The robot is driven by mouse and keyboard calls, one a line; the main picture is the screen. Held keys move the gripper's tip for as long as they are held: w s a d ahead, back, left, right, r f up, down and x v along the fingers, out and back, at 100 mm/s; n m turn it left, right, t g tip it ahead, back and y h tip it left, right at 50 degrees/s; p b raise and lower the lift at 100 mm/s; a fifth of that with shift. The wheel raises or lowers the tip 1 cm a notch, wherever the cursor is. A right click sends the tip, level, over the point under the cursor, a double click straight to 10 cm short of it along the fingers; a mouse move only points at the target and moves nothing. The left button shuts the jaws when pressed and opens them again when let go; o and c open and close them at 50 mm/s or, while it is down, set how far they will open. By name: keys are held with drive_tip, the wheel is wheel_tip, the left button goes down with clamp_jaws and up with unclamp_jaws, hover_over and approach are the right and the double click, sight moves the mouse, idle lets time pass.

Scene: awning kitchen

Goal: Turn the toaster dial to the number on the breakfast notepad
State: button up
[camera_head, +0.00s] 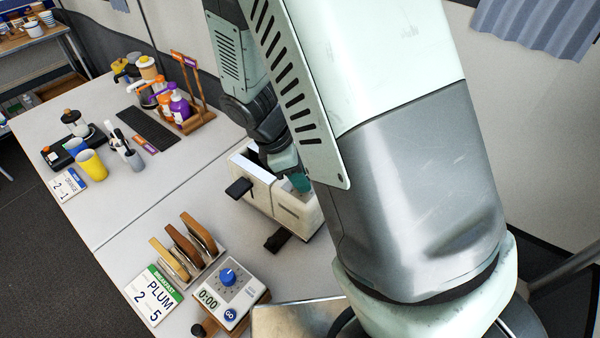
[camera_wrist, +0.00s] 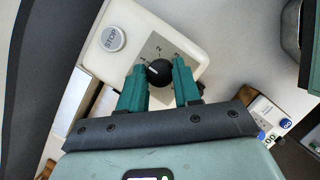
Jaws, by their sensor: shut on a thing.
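The toaster (camera_head: 257,193) is cream-white with a dark lever knob and stands mid-table, partly hidden behind my arm. In the wrist view its end panel (camera_wrist: 185,25) carries a round STOP button (camera_wrist: 112,39) and a black dial (camera_wrist: 159,72) with a white pointer line. Small numbers surround the dial; I cannot read them all surely. My gripper (camera_wrist: 160,84) has its teal fingers on either side of the dial, shut on it. In the head view my gripper (camera_head: 298,181) is at the toaster's far right end. The breakfast notepad (camera_head: 155,293) has a green header and reads PLUM, 2, 5.
A second notepad (camera_head: 68,185) reads ORANGE, 2, 1. A toast rack (camera_head: 190,248) and a timer with a blue knob (camera_head: 229,288) stand in front of the toaster. Cups, bottles and a dark tray are at the back left. Bare table lies between.

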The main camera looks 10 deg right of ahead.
drive_tip(key=m+g, duration=0.1)
drive_tip(key=m, duration=0.1)
drive_tip(key=m+g, duration=0.1)
drive_tip(key=m, duration=0.2)
drive_tip(key=shift+w+y, duration=0.15)
drive_tip(key=shift+y, duration=0.15)
drive_tip(key=shift+w+d+m+g+y, duration=0.1)
drive_tip(key=shift+m+g+y, duration=0.2)
drive_tip(key=shift+m, duration=0.8)
drive_tip(key=shift+m+g+y, duration=0.2)
drive_tip(key=shift+m+g, duration=0.1)
drive_tip(key=shift+m, duration=0.8)
drive_tip(key=o, duration=1)
drive_tip(key=shift+o, duration=0.2)
drive_tip(key=v, duration=1.1)
